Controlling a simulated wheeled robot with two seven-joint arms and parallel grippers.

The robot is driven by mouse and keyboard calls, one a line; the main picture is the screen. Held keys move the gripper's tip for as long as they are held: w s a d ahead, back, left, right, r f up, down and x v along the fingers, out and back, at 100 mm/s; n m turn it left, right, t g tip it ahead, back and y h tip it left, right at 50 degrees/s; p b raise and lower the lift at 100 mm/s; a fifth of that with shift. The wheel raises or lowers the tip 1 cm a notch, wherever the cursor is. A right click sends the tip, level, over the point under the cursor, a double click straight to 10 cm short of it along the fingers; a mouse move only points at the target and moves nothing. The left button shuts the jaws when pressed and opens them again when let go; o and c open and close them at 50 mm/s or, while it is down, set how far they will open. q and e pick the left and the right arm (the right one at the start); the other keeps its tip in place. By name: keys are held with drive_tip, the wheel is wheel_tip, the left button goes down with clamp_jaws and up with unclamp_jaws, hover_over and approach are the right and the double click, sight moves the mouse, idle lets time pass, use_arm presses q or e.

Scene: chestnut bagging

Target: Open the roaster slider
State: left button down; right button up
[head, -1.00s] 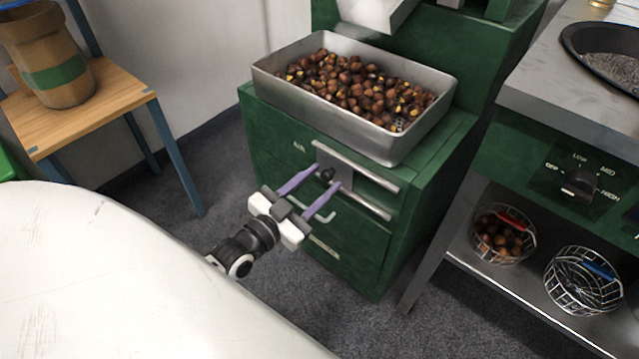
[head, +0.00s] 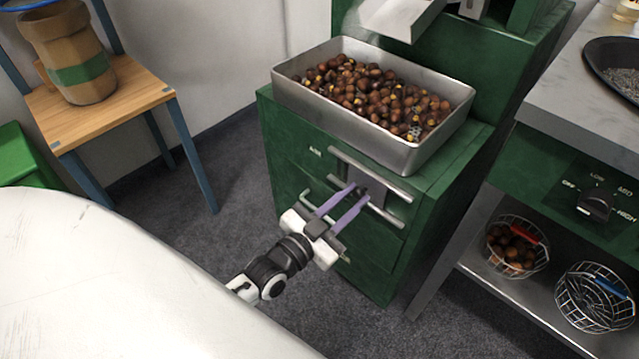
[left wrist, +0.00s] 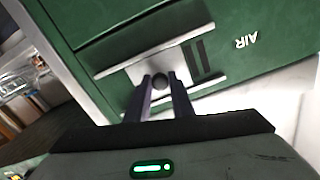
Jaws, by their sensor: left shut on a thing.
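The roaster slider (head: 393,202) is a grey metal plate between two silver rails on the front of the green roaster cabinet, beside the AIR label. It also shows in the left wrist view (left wrist: 133,73), where dark vent slots (left wrist: 196,58) are uncovered on its AIR side. Its small dark round knob (left wrist: 158,81) sits between my left gripper's purple fingers. My left gripper (head: 358,193) is shut on this knob; its tips also show in the left wrist view (left wrist: 162,84). The fingers hide part of the plate. My right gripper is not in view.
A metal tray (head: 300,88) full of chestnuts stands on the cabinet above the slider. A drawer handle (head: 305,199) lies below left. A counter (head: 570,100) with a heat dial and wire baskets stands right.

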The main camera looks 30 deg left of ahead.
use_arm(q)
drive_tip(key=d, duration=0.4)
drive_tip(key=shift+s+p, duration=0.35)
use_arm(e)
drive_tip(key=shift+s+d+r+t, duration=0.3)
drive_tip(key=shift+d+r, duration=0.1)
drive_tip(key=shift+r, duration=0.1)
use_arm(q)
drive_tip(key=shift+a, duration=0.1)
drive_tip(key=c, duration=1.5)
unclamp_jaws()
drive_tip(key=shift+c, duration=0.2)
drive_tip(key=p, duration=0.2)
approach(379, 198)
drive_tip(key=s, duration=0.5)
drive_tip(key=shift+w+a, duration=0.1)
drive_tip(key=shift+a, duration=0.3)
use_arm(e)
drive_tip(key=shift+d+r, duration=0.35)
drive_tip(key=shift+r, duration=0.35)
